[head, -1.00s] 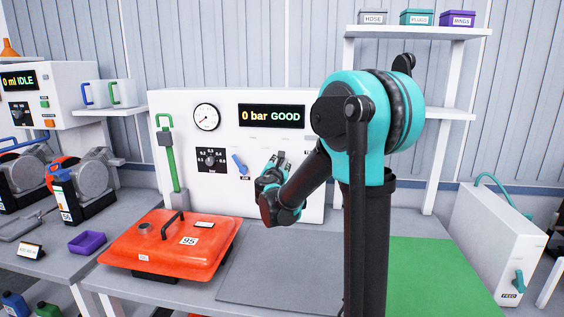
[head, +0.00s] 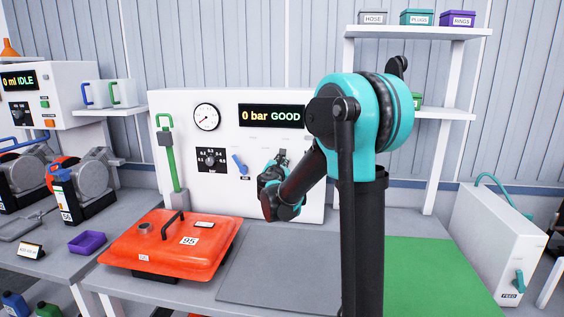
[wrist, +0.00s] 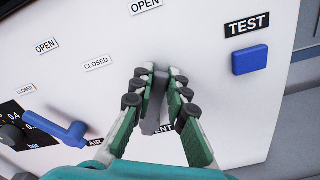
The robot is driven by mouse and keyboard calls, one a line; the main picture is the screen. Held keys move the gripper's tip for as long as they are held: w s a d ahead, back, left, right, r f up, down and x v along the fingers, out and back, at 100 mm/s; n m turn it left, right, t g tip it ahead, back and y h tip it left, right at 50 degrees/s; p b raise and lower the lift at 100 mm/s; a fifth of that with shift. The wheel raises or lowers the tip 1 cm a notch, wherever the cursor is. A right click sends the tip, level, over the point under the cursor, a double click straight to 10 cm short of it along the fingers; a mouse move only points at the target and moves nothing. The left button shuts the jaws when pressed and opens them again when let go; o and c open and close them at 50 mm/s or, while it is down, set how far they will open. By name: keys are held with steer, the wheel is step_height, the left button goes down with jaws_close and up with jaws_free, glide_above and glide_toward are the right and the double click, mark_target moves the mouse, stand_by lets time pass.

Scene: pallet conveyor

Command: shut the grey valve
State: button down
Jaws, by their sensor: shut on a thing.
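The grey valve's handle (wrist: 154,104) shows between my fingers in the wrist view, on the white panel's front. My gripper (wrist: 159,75) is shut on this handle, with a green-padded finger on each side. The handle runs roughly up and down in that view. An OPEN label (wrist: 146,5) is above it and a CLOSED label (wrist: 97,63) to its upper left. A label below is partly covered; "ENT" shows. In the head view my gripper (head: 281,156) is against the panel and hides the grey valve.
A blue AIR valve (wrist: 60,130) is left of the gripper, and a blue TEST button (wrist: 250,60) is to the right. The panel display (head: 271,116) reads 0 bar GOOD. An orange tank (head: 165,245) lies on the bench before the panel, beside a grey mat (head: 280,275).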

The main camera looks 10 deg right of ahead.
mark_target(267, 157)
stand_by(0.4)
steer(key=shift+w+a+r+n, duration=0.15)
steer(key=shift+a+n, duration=0.2)
steer(key=shift+n, duration=0.3)
steer(key=shift+w+a+r+n, duration=0.15)
steer(key=shift+a+n, duration=0.15)
steer(key=shift+n, duration=0.35)
steer(key=n, duration=0.1)
steer(key=a+n, duration=0.1)
steer(key=n, duration=0.1)
steer(key=shift+w+a+r+n, duration=0.15)
steer(key=shift+w+a+n, duration=0.15)
steer(key=shift+a, duration=0.1)
steer(key=a+n, duration=0.1)
steer(key=n, duration=0.2)
steer(key=shift+w+a, duration=0.2)
steer(key=shift+a, duration=0.15)
steer(key=shift+w+a+f+n, duration=0.1)
steer(key=shift+a+f+n, duration=0.2)
steer(key=shift+n, duration=0.4)
steer(key=shift+w+a+f+n, duration=0.15)
steer(key=shift+a+n, duration=0.15)
steer(key=shift+n, duration=0.4)
steer(key=c, duration=1.5)
jaws_free()
